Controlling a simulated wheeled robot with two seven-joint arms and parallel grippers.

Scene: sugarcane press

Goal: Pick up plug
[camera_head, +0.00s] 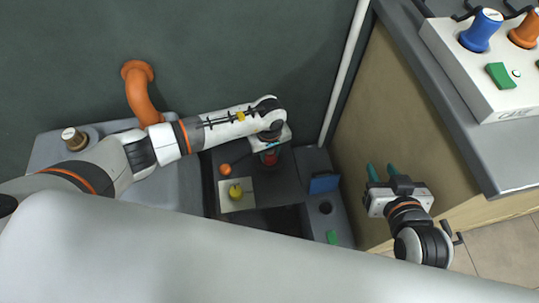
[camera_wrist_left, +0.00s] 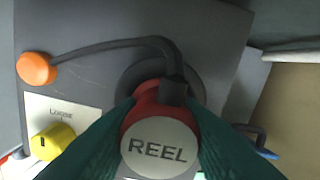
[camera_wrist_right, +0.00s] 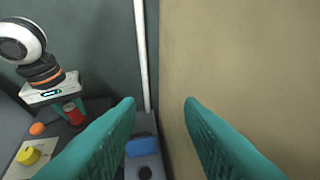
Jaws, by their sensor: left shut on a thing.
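The plug (camera_wrist_left: 160,147) is a red cylinder with a pale round face marked REEL. It sits over a dark round socket on the grey machine panel (camera_wrist_left: 215,40); I cannot tell whether it is seated or lifted clear. A dark cable runs from it toward an orange knob (camera_wrist_left: 36,68). My left gripper (camera_wrist_left: 160,108) has its green fingers closed on both sides of the plug. The plug also shows in the head view (camera_head: 270,159) under the left gripper, and in the right wrist view (camera_wrist_right: 74,114). My right gripper (camera_head: 381,167) is open and empty beside the tan cabinet side (camera_head: 395,110).
A yellow knob (camera_head: 235,191) on a pale plate, a blue block (camera_head: 324,183) and a green switch (camera_head: 332,237) are near the plug. A counter at right holds a white box (camera_head: 490,80) with blue and orange plugs. A white pipe (camera_head: 345,70) runs behind.

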